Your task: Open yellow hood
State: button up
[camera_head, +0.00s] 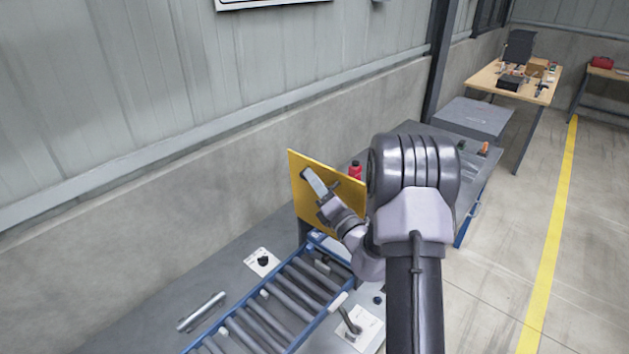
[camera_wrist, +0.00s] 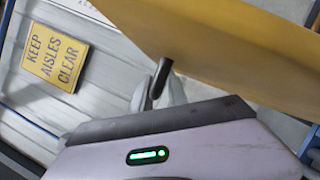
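The yellow hood (camera_head: 347,189) is a flat yellow panel raised steeply at the far end of the roller conveyor in the head view. In the wrist view, the hood (camera_wrist: 235,45) fills the upper right as a broad yellow surface. My gripper (camera_head: 320,188) is in front of the hood's face, overlapping its left and middle part. In the wrist view, my gripper (camera_wrist: 155,88) is close to the hood's lower edge, beside a dark rod-like piece. Its fingers are mostly hidden behind the gripper body. I cannot tell whether they hold anything. No handle is clearly visible.
The roller conveyor (camera_head: 265,312) with blue rails runs across the grey table. A red object (camera_head: 355,170) is behind the hood. A metal cylinder (camera_head: 202,311) lies at the left. The wall is close behind the table; open floor (camera_head: 500,275) is at the right.

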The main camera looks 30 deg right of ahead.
jog(key=b+v, duration=0.4)
jog(key=v, duration=1.3)
jog(key=shift+s, duration=0.15)
jog(key=shift+f, duration=0.1)
